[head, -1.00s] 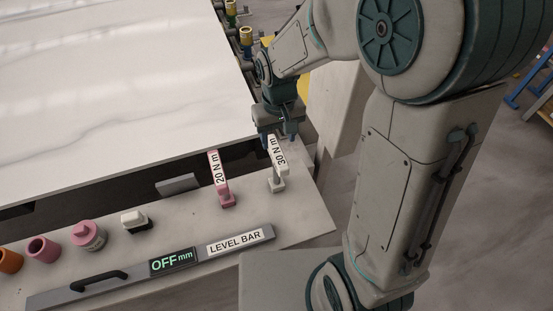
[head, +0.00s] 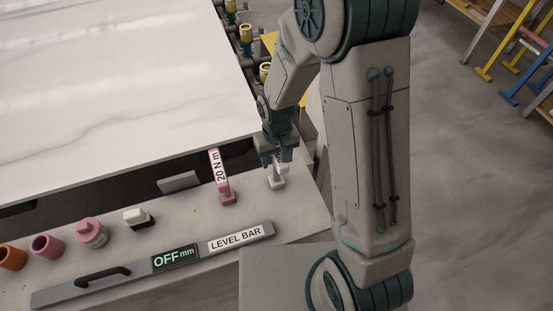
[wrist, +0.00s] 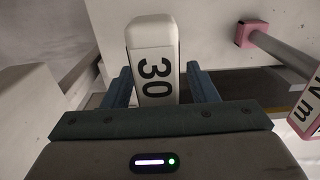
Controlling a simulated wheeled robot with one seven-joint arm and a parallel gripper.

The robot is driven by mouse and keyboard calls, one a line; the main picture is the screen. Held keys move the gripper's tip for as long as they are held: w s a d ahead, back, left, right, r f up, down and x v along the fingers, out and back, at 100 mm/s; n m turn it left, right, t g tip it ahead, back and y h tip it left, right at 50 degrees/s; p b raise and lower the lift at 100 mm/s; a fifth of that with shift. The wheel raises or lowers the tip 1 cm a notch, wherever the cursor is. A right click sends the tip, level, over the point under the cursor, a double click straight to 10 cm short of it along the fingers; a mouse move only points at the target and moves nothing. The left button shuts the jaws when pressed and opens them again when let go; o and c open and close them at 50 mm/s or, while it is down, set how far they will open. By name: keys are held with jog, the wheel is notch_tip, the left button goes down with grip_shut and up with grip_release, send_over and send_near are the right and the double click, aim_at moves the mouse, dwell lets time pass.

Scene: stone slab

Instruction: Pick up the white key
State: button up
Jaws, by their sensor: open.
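The white key (head: 277,183) stands at the right end of the ledge. In the head view my gripper covers its upper part and only its lower part and foot show. In the wrist view the white key (wrist: 152,38) shows its top with a black "30", lying between my two fingers. My gripper (head: 276,163) points down over the key. In the wrist view my gripper (wrist: 160,72) is open, with one finger on each side of the key and a narrow gap visible at each side.
A pink key (head: 222,178) marked 20 N m stands close to the left. A level bar (head: 210,250) lies along the front. A white and black block (head: 138,217), a pink knob (head: 91,232) and pink (head: 47,247) and orange (head: 12,256) sockets stand further left. The white slab (head: 110,90) lies behind.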

jog(key=shift+f, duration=0.1)
jog(key=c, duration=1)
grip_shut()
